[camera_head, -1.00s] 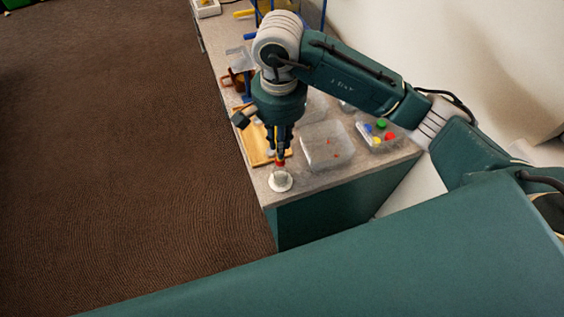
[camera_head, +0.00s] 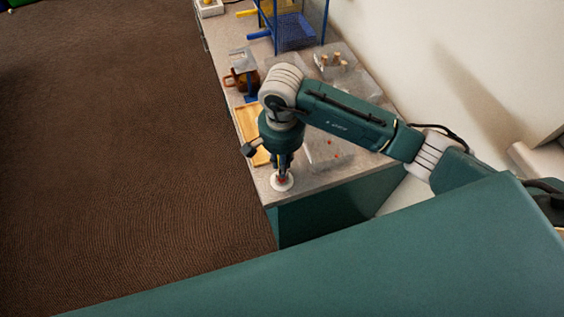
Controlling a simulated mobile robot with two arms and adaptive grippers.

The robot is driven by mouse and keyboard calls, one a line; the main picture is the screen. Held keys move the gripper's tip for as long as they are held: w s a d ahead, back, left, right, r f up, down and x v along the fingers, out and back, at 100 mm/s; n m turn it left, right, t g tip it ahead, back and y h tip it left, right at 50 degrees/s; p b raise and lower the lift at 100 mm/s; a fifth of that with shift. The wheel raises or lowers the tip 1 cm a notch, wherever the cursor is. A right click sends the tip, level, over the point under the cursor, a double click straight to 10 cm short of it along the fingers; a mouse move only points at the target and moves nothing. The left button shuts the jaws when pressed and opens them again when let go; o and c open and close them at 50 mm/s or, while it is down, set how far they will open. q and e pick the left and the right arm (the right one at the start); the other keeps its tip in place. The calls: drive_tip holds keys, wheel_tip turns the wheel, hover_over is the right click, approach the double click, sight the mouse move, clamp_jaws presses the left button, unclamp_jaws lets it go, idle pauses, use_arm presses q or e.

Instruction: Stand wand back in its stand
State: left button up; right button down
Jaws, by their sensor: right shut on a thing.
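My right gripper (camera_head: 284,171) points down over the near left corner of the counter. It is shut on the wand (camera_head: 282,179), of which only a small red part shows between and below the fingers. The stand (camera_head: 282,186) is a small round white base on the counter, directly under the gripper. The wand's lower end is at the stand; whether it is seated inside cannot be told, as the fingers cover the stand's middle. My left gripper is not in view.
A wooden tray (camera_head: 244,122) lies left of the gripper. A clear bin (camera_head: 325,157) with small red pieces is partly behind my arm. A brown mug (camera_head: 231,81), another clear bin (camera_head: 343,61) and a blue wire rack (camera_head: 295,32) stand farther back. Brown floor lies left.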

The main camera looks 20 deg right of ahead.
drive_tip(key=c, duration=1.7)
unclamp_jaws()
drive_tip(key=shift+f, duration=0.1)
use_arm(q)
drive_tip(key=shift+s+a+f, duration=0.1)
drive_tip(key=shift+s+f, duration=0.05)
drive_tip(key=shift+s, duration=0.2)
use_arm(e)
drive_tip(key=shift+o, duration=0.2)
drive_tip(key=shift+r, duration=0.35)
wheel_tip(320, 180, up, 12)
drive_tip(key=shift+f+b, duration=0.15)
drive_tip(key=shift+b, duration=0.75)
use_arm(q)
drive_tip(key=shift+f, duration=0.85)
